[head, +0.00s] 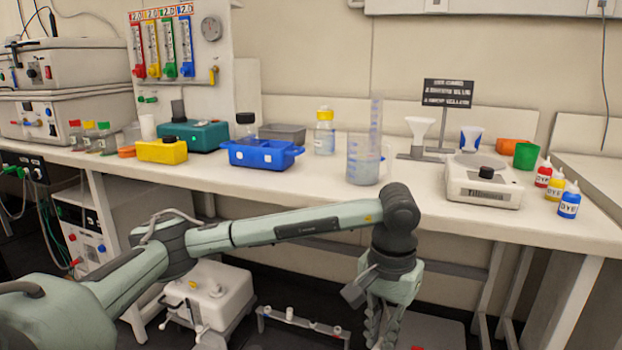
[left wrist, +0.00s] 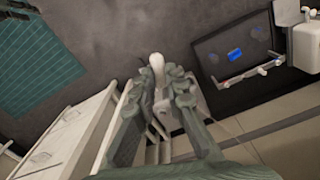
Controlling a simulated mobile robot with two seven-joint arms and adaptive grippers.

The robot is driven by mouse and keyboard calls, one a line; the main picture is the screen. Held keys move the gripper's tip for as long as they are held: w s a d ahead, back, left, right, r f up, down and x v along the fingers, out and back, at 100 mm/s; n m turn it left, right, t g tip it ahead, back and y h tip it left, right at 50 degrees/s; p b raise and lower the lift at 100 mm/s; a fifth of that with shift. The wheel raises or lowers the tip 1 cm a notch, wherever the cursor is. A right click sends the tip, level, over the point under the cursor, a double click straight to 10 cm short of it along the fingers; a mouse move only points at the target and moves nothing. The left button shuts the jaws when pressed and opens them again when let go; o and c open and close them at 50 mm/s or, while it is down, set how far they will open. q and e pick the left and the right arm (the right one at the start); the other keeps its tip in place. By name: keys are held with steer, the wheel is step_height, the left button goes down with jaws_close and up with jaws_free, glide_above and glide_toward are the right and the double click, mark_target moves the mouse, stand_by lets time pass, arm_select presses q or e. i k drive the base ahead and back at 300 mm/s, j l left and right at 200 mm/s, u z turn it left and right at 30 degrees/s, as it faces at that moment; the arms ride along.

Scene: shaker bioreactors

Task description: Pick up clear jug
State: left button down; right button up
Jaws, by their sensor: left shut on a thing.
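The clear jug (head: 364,160) stands upright on the bench, right of centre. It is a see-through measuring jug with blue marks and a pale blue tint low down. A tall clear cylinder (head: 376,115) rises right behind or inside it; I cannot tell which. My left gripper (head: 383,338) hangs fingers down in front of the bench, below its top and well apart from the jug. In the left wrist view my left gripper (left wrist: 160,88) is closed, with a small whitish thing (left wrist: 157,64) at its fingertips, not clearly identifiable. The right gripper is not in view.
A blue tray (head: 262,155) and a yellow-capped bottle (head: 325,132) stand left of the jug. A funnel stand (head: 420,130) and a white balance (head: 484,184) stand right. The bench's front edge lies between my left gripper and the jug. A white machine (head: 212,290) sits below.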

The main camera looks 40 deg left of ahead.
mark_target(363, 146)
steer(key=j+u, duration=0.25)
steer(key=j, duration=0.15)
steer(key=i+j+u, duration=0.15)
steer(key=j+u, duration=0.15)
steer(key=i+l+u, duration=0.25)
steer(key=l, duration=0.2)
steer(key=l+u, duration=0.25)
steer(key=l, duration=0.2)
steer(key=i+l+u, duration=0.1)
steer(key=l+u, duration=0.15)
steer(key=l, duration=0.25)
